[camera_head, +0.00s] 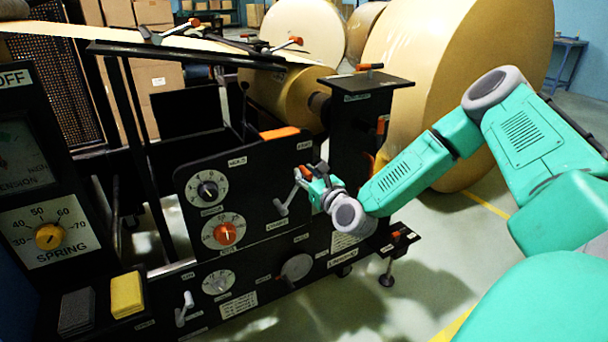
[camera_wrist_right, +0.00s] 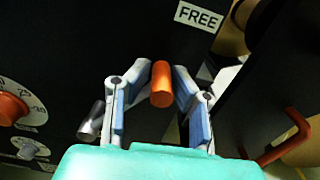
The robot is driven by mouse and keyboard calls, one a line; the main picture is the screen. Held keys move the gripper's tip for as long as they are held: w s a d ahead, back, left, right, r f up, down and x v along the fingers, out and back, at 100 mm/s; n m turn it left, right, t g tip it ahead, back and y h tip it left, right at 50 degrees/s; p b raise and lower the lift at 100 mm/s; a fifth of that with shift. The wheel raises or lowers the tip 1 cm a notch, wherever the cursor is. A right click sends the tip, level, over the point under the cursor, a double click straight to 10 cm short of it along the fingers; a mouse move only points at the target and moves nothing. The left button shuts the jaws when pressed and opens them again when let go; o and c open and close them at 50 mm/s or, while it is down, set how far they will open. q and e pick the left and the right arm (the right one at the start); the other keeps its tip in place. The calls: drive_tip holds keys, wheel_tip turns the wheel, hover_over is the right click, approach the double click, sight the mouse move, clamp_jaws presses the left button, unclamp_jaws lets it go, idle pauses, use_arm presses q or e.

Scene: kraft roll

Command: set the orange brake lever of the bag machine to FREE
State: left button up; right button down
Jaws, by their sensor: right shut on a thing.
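The orange-gripped brake lever (camera_head: 304,174) is on the dark front panel of the bag machine, right of the dials. Its grey arm slants up and right from a lower pivot. My right gripper (camera_head: 311,178) is at its top end. In the right wrist view the orange grip (camera_wrist_right: 161,84) is between the two fingers of my right gripper (camera_wrist_right: 160,82), which are shut on it. The white FREE label (camera_wrist_right: 200,16) lies above and right of the grip there. My fingers partly hide the lever in the head view. My left gripper is not in view.
A white dial (camera_head: 208,189) and an orange-knob dial (camera_head: 224,233) are left of the lever. A dark post (camera_head: 352,120) with a flat top stands just right of my gripper. Large kraft rolls (camera_head: 450,80) stand behind. Clear floor (camera_head: 440,285) lies at the lower right.

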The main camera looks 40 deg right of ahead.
drive_tip(key=shift+s+d+f, duration=0.15)
drive_tip(key=shift+s+f, duration=0.05)
drive_tip(key=shift+f, duration=0.25)
drive_tip(key=c, duration=1.4)
unclamp_jaws()
drive_tip(key=shift+c, duration=0.2)
drive_tip(key=shift+d, duration=0.1)
drive_tip(key=shift+r, duration=0.1)
drive_tip(key=v, duration=1.2)
drive_tip(key=shift+w, duration=0.1)
